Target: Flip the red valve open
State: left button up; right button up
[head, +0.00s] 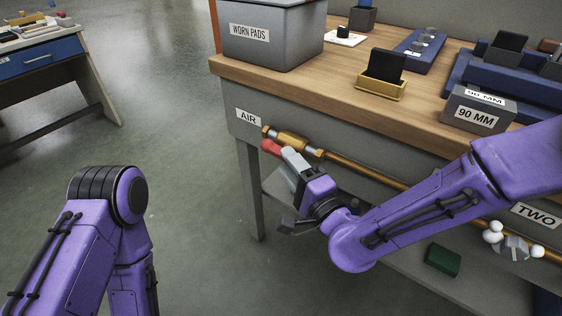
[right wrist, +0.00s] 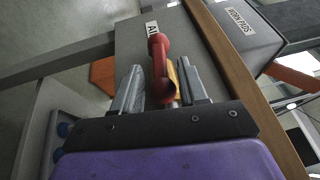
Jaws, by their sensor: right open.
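The red valve handle (head: 269,147) sticks out from the brass valve body (head: 292,143) on the pipe below the AIR label (head: 249,117). In the right wrist view the red handle (right wrist: 162,65) lies between my two grey fingers, with a gap on each side. My right gripper (head: 290,162) is open around the handle, and its open fingers also show in the right wrist view (right wrist: 160,78). In the head view the gripper hides part of the handle. My left arm shows at the lower left, but its gripper is out of view.
The brass pipe (head: 369,177) runs along the bench front below the wooden top (head: 330,88). A grey WORN PADS bin (head: 270,45) stands above the valve. A second valve with white knobs (head: 512,246) sits near the TWO label. A green block (head: 442,260) lies on the lower shelf.

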jog(key=x, duration=0.4)
jog(key=c, duration=0.7)
jog(key=g+p, duration=0.1)
jog(key=p, duration=0.3)
jog(key=shift+r+h, duration=0.3)
jog(key=shift+r, duration=0.1)
jog(key=shift+f+n, duration=0.25)
jog(key=shift+n, duration=0.05)
jog(key=shift+f, duration=0.15)
jog(key=o, duration=0.7)
jog(key=shift+s, duration=0.1)
